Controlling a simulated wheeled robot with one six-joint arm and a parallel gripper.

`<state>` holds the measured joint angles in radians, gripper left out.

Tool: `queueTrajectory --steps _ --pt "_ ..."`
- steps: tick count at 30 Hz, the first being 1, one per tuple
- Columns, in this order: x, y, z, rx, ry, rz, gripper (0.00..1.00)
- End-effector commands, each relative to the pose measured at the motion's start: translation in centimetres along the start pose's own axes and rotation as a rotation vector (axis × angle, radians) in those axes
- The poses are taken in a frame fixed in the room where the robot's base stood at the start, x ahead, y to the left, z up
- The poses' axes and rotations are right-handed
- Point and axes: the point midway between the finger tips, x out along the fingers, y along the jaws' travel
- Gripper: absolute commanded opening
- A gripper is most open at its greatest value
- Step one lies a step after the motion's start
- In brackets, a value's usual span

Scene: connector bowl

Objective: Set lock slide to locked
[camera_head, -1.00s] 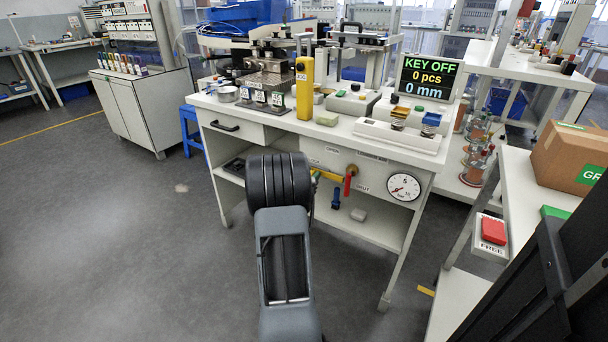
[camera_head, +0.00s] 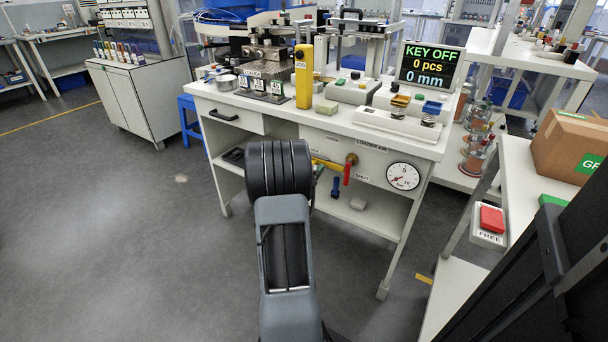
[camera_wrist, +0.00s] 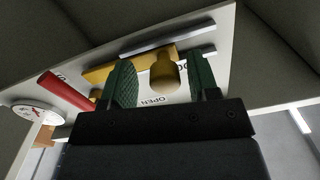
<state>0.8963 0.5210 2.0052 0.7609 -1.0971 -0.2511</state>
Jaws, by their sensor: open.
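My gripper (camera_wrist: 163,88) is open in the wrist view, its two green fingers apart and pointing at a white panel (camera_wrist: 215,45). A yellow-brass knob (camera_wrist: 165,73) shows between the fingers; I cannot tell whether either finger touches it. The word OPEN is on the panel below it. A yellow pipe (camera_wrist: 105,73) and a red lever (camera_wrist: 66,90) are to the left. In the head view, the red lever (camera_head: 347,173) is on the bench's front panel, with SHUT beside it. My arm hides most of the gripper there. I cannot tell for sure which part is the lock slide.
A pressure gauge (camera_head: 403,176) is right of the lever. A blue part (camera_head: 336,187) is below the pipe, above a lower shelf (camera_head: 372,218). The bench-top screen (camera_head: 431,67) reads KEY OFF, 0 pcs, 0 mm. The floor left of my arm is clear.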

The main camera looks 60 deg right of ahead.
Motion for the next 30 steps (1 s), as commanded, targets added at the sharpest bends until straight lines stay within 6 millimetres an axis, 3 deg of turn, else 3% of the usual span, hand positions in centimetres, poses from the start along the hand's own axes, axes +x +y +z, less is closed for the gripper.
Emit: queueTrajectory --steps 18,24,30 --pt "-11.1 0.0 -0.2 -0.001 -0.001 0.000 0.55" --pt "-12.7 0.1 -0.1 0.000 0.000 0.001 0.55" --pt "-13.1 0.1 -0.1 0.000 0.002 0.003 0.55"
